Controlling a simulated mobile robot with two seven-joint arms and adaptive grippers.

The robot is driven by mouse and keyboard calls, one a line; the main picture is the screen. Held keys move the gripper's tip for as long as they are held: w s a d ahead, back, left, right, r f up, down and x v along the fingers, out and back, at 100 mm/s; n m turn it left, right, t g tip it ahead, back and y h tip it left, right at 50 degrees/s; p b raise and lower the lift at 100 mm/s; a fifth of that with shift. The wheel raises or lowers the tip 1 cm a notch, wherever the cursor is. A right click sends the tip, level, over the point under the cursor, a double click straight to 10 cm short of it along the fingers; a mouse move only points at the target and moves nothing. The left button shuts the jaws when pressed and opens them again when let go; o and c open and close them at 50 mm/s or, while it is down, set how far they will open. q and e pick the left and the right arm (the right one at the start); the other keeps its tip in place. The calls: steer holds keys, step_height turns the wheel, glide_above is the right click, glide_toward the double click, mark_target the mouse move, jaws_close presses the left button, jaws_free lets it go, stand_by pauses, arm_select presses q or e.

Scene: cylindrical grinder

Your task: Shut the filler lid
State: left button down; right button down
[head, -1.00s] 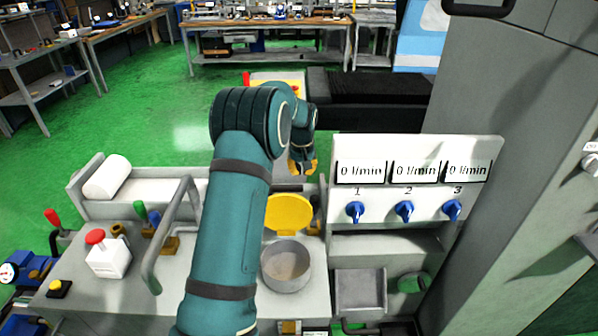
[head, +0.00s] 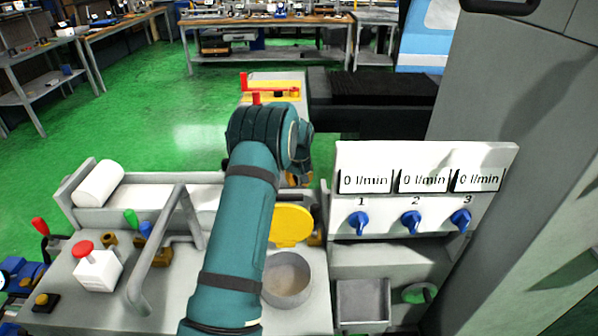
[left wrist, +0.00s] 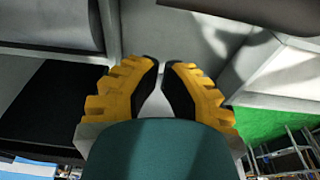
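The filler lid (head: 291,226) is a yellow disc standing raised, hinged at the back of a round grey filler cup (head: 287,284). The cup's mouth is uncovered; my teal left arm hides part of its left edge. My left gripper (head: 296,180) is behind and above the lid, apart from it as far as I can see, and mostly hidden by its own arm. In the left wrist view its yellow fingers (left wrist: 160,68) have their tips together with nothing held between them. My right gripper is in no view.
A panel with flow displays and blue knobs (head: 411,222) stands right of the lid. A bent grey rail (head: 160,250) and a red-topped button box (head: 97,267) are left of my arm. A grey tray (head: 362,304) sits right of the cup.

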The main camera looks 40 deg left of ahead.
arm_select(q)
steer(key=s+d, duration=0.2)
steer(key=s, duration=0.1)
steer(key=shift+d, duration=0.2)
stand_by(0.5)
